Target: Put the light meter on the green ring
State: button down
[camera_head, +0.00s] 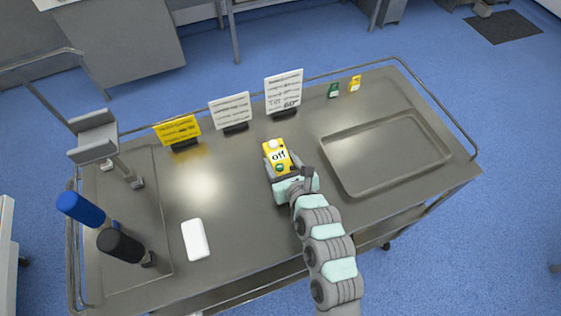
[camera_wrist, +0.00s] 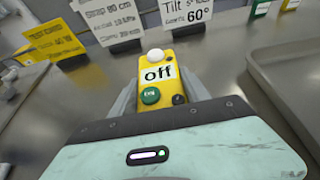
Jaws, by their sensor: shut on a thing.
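The yellow light meter (camera_head: 276,145) has a white dome on top, a white label reading "off" and a green button. It is over the middle of the metal table. My gripper (camera_head: 279,163) is shut on it, with one grey finger on each side. In the wrist view the light meter (camera_wrist: 155,60) sits upright between the fingers of my gripper (camera_wrist: 163,90). I cannot tell whether its base touches the table. I cannot make out a green ring in either view.
An empty shallow tray (camera_head: 385,154) lies right of my gripper. Sign cards (camera_head: 231,110) and two small green and yellow boxes (camera_head: 334,91) stand along the back. A white block (camera_head: 195,239), a blue cylinder (camera_head: 80,208) and a black cylinder (camera_head: 120,245) are at left.

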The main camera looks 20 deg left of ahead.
jog(key=shift+f, duration=0.2)
jog(key=c, duration=0.5)
grip_release()
jog(key=shift+r, duration=0.1)
